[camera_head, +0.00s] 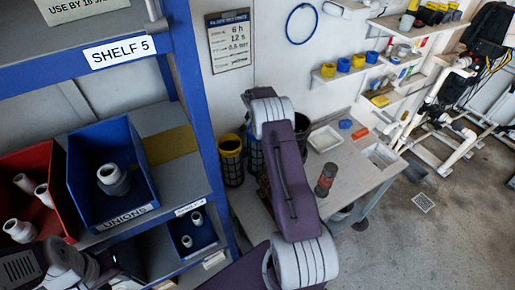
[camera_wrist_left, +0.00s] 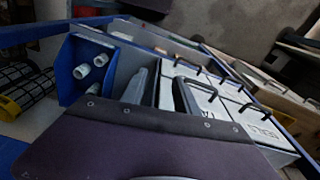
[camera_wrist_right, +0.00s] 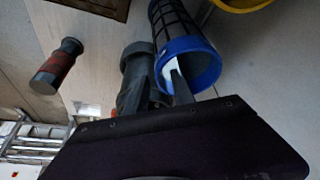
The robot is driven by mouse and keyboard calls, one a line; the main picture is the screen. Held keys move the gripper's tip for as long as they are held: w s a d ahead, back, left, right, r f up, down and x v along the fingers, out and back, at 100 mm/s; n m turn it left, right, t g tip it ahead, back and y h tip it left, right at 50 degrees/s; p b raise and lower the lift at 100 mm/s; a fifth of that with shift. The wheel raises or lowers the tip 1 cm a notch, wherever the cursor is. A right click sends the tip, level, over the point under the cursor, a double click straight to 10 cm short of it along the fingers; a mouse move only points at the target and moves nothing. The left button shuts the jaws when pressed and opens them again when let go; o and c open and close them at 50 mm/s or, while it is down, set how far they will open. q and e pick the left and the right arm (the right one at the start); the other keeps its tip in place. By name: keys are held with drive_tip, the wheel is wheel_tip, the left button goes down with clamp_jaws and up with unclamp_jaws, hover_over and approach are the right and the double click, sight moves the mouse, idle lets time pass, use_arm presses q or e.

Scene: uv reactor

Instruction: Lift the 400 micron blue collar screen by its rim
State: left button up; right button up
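The blue collar screen is a black mesh cylinder with a blue collar (camera_wrist_right: 205,62), at the top centre of the right wrist view. In the head view, part of the screen (camera_head: 254,155) shows left of my purple right arm. My right gripper (camera_wrist_right: 158,82) is at the collar and looks open, one grey finger overlapping the collar's opening. Its other finger is hard to separate from a dark grey cylinder (camera_wrist_right: 136,65) beside the screen. Contact with the rim cannot be told. In the head view my arm hides this gripper. My left gripper (camera_wrist_left: 163,85) is open and empty, near the shelf bins.
A yellow-collared screen (camera_head: 230,143) stands left of the blue one. A red-and-black cylinder (camera_head: 326,180) and a white tray (camera_head: 324,139) are on the bench. The blue shelf unit (camera_head: 200,90) stands at left, with a blue unions bin (camera_head: 92,137) and a red bin (camera_head: 33,165).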

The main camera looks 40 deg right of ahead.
drive_tip(key=x, duration=0.1)
drive_tip(key=p+x, duration=0.2)
drive_tip(key=x, duration=0.1)
drive_tip(key=shift+s+f, duration=0.1)
drive_tip(key=shift+s, duration=0.15)
drive_tip(key=shift+w+f, duration=0.15)
drive_tip(key=shift+w, duration=0.05)
drive_tip(key=shift+c, duration=0.2)
drive_tip(key=shift+w, duration=0.1)
clamp_jaws()
idle(0.7)
